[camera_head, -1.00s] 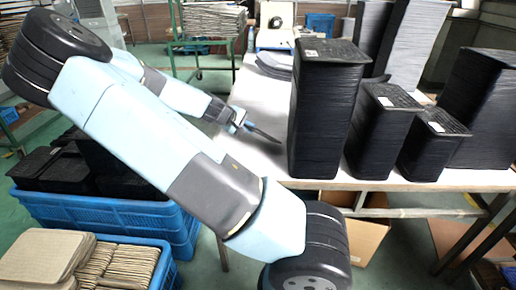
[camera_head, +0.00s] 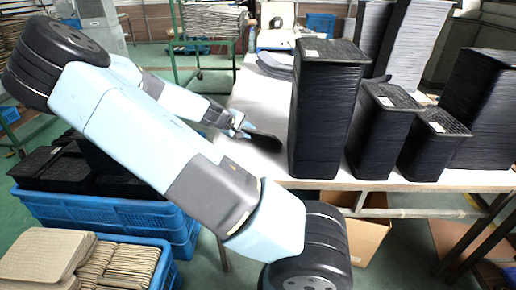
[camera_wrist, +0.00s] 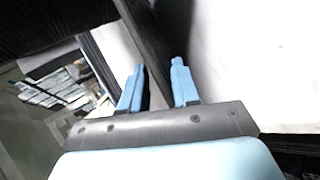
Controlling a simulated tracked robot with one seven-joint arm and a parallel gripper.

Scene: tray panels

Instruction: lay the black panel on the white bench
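The black panel (camera_head: 263,141) is thin and dark and juts right from my gripper (camera_head: 238,129) over the near left part of the white bench (camera_head: 268,100). In the wrist view the panel (camera_wrist: 158,42) is a dark strip running up and away from between the two blue fingers of my gripper (camera_wrist: 158,88), which are shut on it. The bench (camera_wrist: 250,60) fills the right of that view. The panel is tilted, with part of its face showing in the head view. I cannot tell whether its lower edge touches the bench.
A tall black stack (camera_head: 325,110) stands just right of the panel, with shorter stacks (camera_head: 382,130) (camera_head: 432,145) beyond it. A blue crate (camera_head: 105,212) with black pieces stands on the floor at left. Bare bench top lies behind the panel.

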